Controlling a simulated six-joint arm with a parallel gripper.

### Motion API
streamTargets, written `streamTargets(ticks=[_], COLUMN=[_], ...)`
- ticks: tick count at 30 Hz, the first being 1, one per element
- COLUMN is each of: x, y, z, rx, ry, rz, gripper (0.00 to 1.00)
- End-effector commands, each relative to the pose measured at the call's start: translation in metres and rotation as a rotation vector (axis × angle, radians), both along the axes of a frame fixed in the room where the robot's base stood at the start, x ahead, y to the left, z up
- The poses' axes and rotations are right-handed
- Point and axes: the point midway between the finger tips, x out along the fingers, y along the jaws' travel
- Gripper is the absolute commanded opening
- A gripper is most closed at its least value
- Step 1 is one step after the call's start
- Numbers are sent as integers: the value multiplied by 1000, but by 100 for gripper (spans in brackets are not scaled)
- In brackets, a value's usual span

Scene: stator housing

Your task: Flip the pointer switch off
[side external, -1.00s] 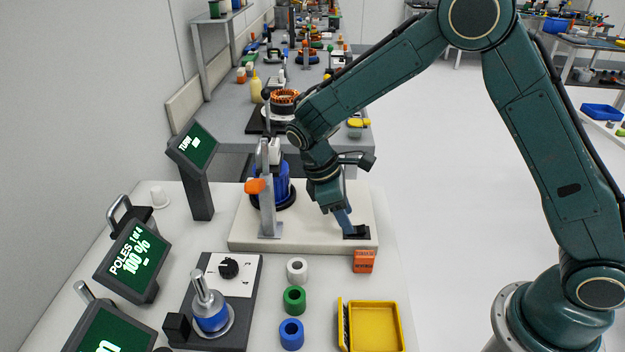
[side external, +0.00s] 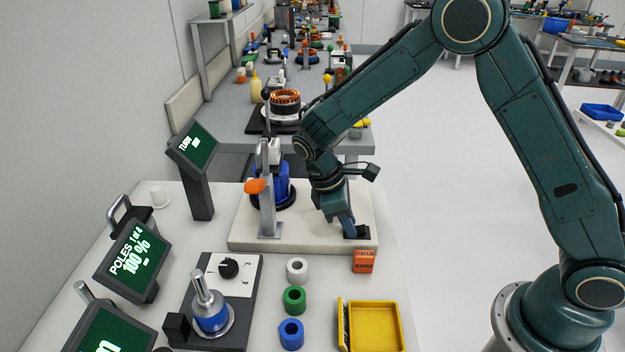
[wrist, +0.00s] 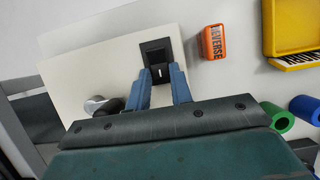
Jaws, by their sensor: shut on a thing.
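The pointer switch (wrist: 160,73) is a small black piece with a white line on its face, on a black square mount (wrist: 155,52). In the wrist view it sits between my two blue fingers. In the side view the black mount (side external: 363,233) lies at the front right corner of the cream base plate (side external: 320,243). My gripper (side external: 350,232) reaches down to it, and in the wrist view my gripper (wrist: 162,75) is shut on the switch. Part of the switch is hidden by the fingers in the side view.
An orange "REVERSE" block (side external: 364,261) lies in front of the plate. A blue stator housing (side external: 285,185) and a grey post with an orange handle (side external: 256,186) stand left on the plate. A yellow tray (side external: 375,327) and white, green and blue rings (side external: 297,270) lie nearer.

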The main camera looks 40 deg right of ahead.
Motion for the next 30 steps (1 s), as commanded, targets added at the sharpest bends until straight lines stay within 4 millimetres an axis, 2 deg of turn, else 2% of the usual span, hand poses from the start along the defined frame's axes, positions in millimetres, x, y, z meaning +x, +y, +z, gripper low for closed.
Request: streamTargets(ticks=[21,30], x=[-8,-9], y=[-10,-10], z=[5,6], rx=[250,279], ry=[-252,-283], rz=[-1,-1], gripper=[0,0])
